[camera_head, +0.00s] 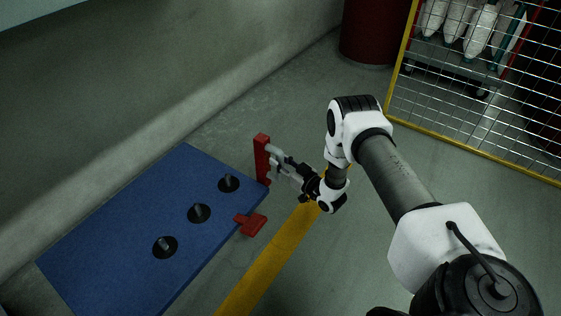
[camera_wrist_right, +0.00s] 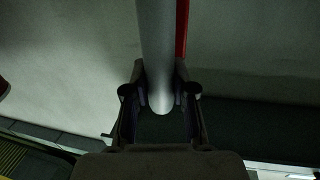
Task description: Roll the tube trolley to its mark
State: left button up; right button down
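The trolley shows as a blue deck (camera_head: 110,225) in the head view, with several black discs bearing short grey pegs. Red parts stand at its right end: an upright red post (camera_head: 262,157) and a lower red piece (camera_head: 250,224). My right gripper (camera_head: 284,166) is beside the upright post. In the right wrist view, a pale grey bar (camera_wrist_right: 158,55) with a rounded end lies between the fingers (camera_wrist_right: 160,98), which appear to press it from both sides. A red strip runs beside it. My left gripper is out of view. I cannot make out a clear mark.
A yellow floor stripe (camera_head: 272,258) runs beside the trolley's right end. A grey wall (camera_head: 150,90) is behind the deck. A dark red drum (camera_head: 375,30) and a yellow-framed mesh fence (camera_head: 470,105) stand at the back right. Floor between is clear.

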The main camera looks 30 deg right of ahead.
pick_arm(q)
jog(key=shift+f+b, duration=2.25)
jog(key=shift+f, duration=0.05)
pick_arm(e)
jog(key=w+d, duration=0.4)
jog(key=d, duration=0.7)
jog(key=shift+w, duration=0.35)
pick_arm(q)
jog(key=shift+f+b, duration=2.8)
jog(key=shift+b, duration=0.05)
pick_arm(e)
jog(key=w+d, duration=0.3)
jog(key=d, duration=0.4)
jog(key=shift+d, duration=0.2)
jog(key=c, duration=0.5)
grip_release()
jog(key=shift+c, duration=0.2)
